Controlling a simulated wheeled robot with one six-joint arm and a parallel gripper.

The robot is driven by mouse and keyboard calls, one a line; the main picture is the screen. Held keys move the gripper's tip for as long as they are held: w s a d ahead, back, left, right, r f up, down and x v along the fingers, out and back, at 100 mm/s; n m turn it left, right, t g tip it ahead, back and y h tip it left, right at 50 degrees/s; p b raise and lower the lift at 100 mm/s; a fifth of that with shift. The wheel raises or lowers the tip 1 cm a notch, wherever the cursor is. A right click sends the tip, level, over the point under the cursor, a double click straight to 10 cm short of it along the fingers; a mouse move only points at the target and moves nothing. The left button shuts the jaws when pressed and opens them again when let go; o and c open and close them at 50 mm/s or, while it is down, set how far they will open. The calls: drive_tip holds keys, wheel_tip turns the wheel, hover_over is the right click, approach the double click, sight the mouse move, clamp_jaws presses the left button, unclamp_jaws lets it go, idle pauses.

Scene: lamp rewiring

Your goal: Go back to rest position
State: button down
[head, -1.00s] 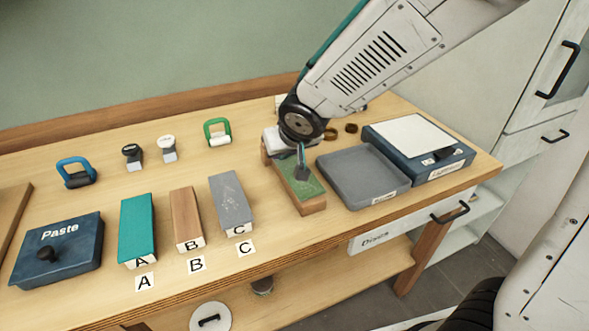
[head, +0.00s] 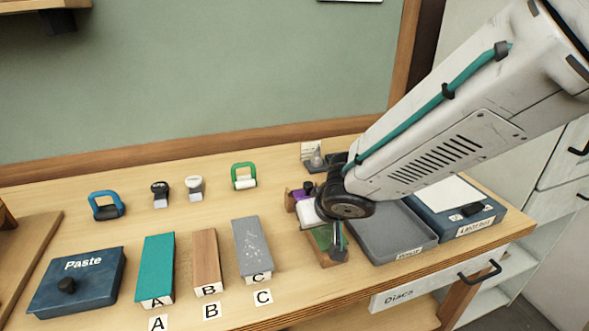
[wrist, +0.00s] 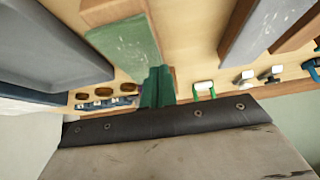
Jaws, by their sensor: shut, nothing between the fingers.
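My gripper (head: 338,252) points down over a green-topped wooden block (head: 322,238), at the right part of the workbench in the head view. The arm comes in from the upper right and hides part of the block and the things behind it. In the wrist view the green finger pads (wrist: 157,88) are together with nothing between them, and the green-topped block (wrist: 128,45) lies beyond them. I cannot tell from the pictures how high the fingers are above the block.
Blocks A (head: 156,268), B (head: 206,262) and C (head: 252,250) lie left of the gripper. The blue Paste box (head: 100,285) is at far left. A grey tray (head: 398,255) and a blue box (head: 480,222) are close on the right. Several handled pieces stand behind.

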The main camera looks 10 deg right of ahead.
drive_tip(key=shift+d+n, duration=0.25)
drive_tip(key=shift+n, duration=0.05)
drive_tip(key=s+d+h, duration=0.1)
drive_tip(key=d, duration=0.1)
drive_tip(key=s+d+g+h, duration=0.1)
drive_tip(key=d, duration=0.1)
drive_tip(key=s+d+h, duration=0.1)
drive_tip(key=d, duration=0.1)
drive_tip(key=shift+s+r+n+g, duration=0.1)
drive_tip(key=shift+s+n+g, duration=0.2)
drive_tip(key=shift+g, duration=0.1)
drive_tip(key=s+d+r+m+g, duration=0.1)
drive_tip(key=s+d+r, duration=0.2)
drive_tip(key=s, duration=0.3)
drive_tip(key=s+d+r+m+g+y, duration=0.1)
drive_tip(key=s+d+r, duration=0.2)
drive_tip(key=s+r, duration=0.2)
drive_tip(key=s+d+r+m+g, duration=0.1)
drive_tip(key=s+d+r, duration=0.2)
drive_tip(key=s, duration=0.4)
drive_tip(key=shift+s+d+r+m+y, duration=0.3)
drive_tip(key=shift+s+d+r, duration=0.1)
drive_tip(key=shift+r, duration=0.25)
